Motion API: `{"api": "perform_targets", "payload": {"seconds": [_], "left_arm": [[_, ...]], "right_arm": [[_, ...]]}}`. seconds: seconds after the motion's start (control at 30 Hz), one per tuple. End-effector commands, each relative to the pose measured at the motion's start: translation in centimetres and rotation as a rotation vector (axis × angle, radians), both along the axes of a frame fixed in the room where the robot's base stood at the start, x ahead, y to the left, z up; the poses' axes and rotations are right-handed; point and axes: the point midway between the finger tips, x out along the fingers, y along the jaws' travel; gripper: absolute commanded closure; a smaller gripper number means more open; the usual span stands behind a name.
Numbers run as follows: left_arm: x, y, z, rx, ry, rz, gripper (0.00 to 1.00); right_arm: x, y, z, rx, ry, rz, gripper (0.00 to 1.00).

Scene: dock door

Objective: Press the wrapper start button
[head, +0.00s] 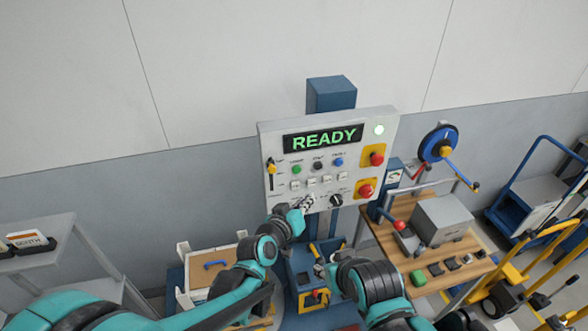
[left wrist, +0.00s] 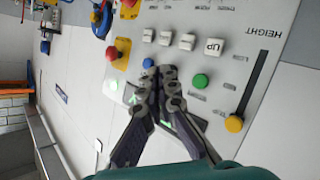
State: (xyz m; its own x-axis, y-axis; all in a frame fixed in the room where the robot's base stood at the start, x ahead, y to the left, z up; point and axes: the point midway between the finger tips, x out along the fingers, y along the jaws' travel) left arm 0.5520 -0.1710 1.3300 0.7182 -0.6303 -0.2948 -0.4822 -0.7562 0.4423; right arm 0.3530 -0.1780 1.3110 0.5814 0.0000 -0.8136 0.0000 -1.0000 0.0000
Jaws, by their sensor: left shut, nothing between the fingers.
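The control panel (head: 285,211) is grey-white, with a lit READY display. A green button (head: 296,169) is in its left part, with a black button (head: 318,165) and a blue button (head: 338,161) to its right; I cannot read their labels. My left gripper (head: 303,203) is shut and empty, in front of the panel's lower part. In the left wrist view, its fingertips (left wrist: 167,72) lie between the green button (left wrist: 201,81) and the blue button (left wrist: 148,62), hiding the black one. Contact cannot be told. My right gripper (head: 322,264) is low, below the panel, its fingers unclear.
Two red buttons on yellow plates (head: 366,190) are at the panel's right. A yellow slider knob (head: 271,168) is at its left edge. A wooden bench (head: 385,238) with a grey machine stands right. A grey shelf (head: 45,232) stands left.

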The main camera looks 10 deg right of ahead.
Motion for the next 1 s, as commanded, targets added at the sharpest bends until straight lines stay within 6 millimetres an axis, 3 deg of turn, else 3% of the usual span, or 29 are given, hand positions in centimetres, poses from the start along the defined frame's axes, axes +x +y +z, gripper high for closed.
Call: {"api": "perform_targets", "payload": {"seconds": [0.27,0.7,1.0], "left_arm": [[0.9,0.1,0.1,0.001,0.0,0.002,1.0],[6.7,0.3,0.0,0.001,0.0,0.003,1.0],[8.7,0.3,0.0,0.001,0.001,0.0,1.0]], "right_arm": [[0.0,0.0,0.1,0.0,0.0,0.0,0.6],[0.0,0.0,0.5,0.0,0.0,0.0,0.6],[0.0,0.0,0.1,0.0,0.0,0.0,0.6]]}}
